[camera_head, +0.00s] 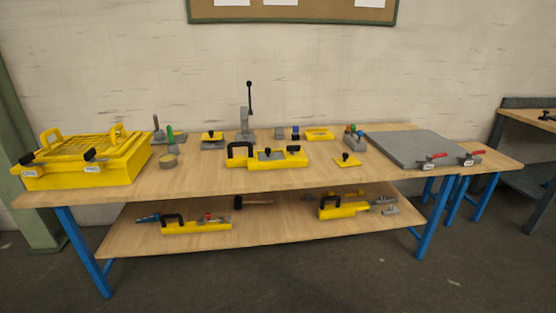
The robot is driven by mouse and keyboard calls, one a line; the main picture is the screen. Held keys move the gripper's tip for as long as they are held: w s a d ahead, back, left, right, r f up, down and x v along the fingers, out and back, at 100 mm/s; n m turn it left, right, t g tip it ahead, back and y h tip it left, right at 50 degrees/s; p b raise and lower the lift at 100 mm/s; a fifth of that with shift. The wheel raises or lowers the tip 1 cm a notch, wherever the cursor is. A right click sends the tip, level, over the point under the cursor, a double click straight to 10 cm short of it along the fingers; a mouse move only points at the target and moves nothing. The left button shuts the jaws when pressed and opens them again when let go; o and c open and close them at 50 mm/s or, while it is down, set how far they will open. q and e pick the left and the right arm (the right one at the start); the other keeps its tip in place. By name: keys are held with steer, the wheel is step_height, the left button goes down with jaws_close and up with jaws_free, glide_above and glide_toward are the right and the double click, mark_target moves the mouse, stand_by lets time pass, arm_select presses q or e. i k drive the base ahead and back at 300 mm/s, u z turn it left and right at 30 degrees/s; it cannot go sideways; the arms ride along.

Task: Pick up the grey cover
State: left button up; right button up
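A large flat grey panel (418,147), which looks like the grey cover, lies on the right end of the wooden workbench. Two red-handled clamps or latches (432,158) (470,156) with small white labels sit along its front and right edge. The panel's right part reaches over toward a second, lower table. Neither of my grippers shows in the head view, so nothing is seen touching the panel.
The workbench (220,184) holds a yellow box (90,172) with handles at left and several yellow and grey fixtures in the middle. A lower shelf (270,224) carries tools. A wall stands behind. The floor in front (260,285) is clear.

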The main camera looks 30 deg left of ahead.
mark_target(268, 155)
steer(key=z, duration=0.5)
steer(key=i, duration=0.85)
steer(key=z, duration=0.55)
steer(key=i, duration=0.9)
steer(key=u, duration=0.7)
steer(key=i, duration=0.7)
steer(key=u, duration=0.8)
